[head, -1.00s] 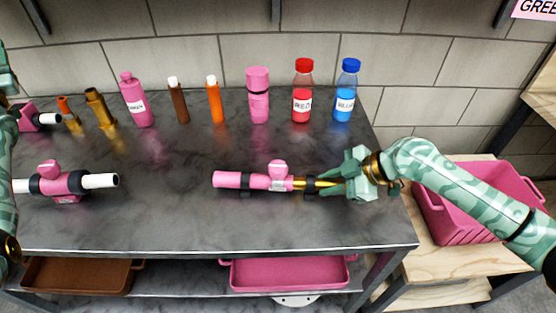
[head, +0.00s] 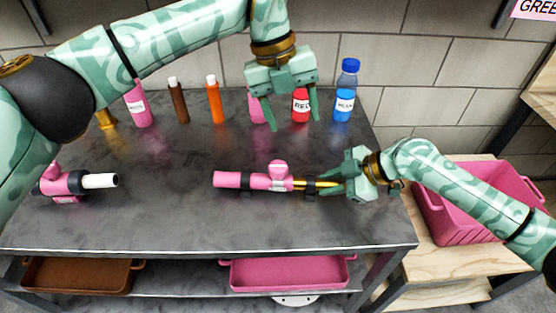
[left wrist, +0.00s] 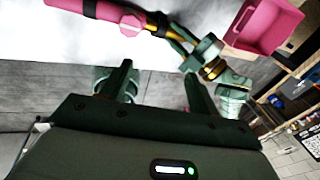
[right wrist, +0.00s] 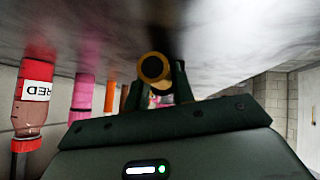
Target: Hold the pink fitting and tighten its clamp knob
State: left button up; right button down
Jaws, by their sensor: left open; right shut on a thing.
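The pink fitting (head: 232,180) lies lengthwise on the table, with its pink clamp knob (head: 278,170) on top near its right end. A brass tube (head: 312,185) extends from its right side. My right gripper (head: 335,185) is shut on the brass tube, whose round end shows in the right wrist view (right wrist: 154,67). My left gripper (head: 288,112) is open and empty, above and behind the fitting, in front of the bottles. The left wrist view shows the fitting (left wrist: 98,8) and its knob (left wrist: 132,24) beyond the open fingers.
A second pink fitting with a white pipe (head: 100,181) lies at the left. Several bottles, including a blue one (head: 345,100) and an orange one (head: 214,105), stand along the back. A pink crate (head: 460,230) stands right of the table. The front table area is clear.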

aim_at(278, 166)
pick_arm(q)
jog(key=f+y, duration=0.1)
jog(key=f, duration=0.3)
jog(key=a+f+y, duration=0.1)
jog(key=f, duration=0.4)
jog(key=a+f+t+y, duration=0.1)
jog(key=f, duration=0.3)
jog(key=shift+w+a+f+n, duration=0.2)
jog(key=shift+a+n, duration=0.05)
jog(key=shift+n, duration=0.05)
jog(key=c, duration=1)
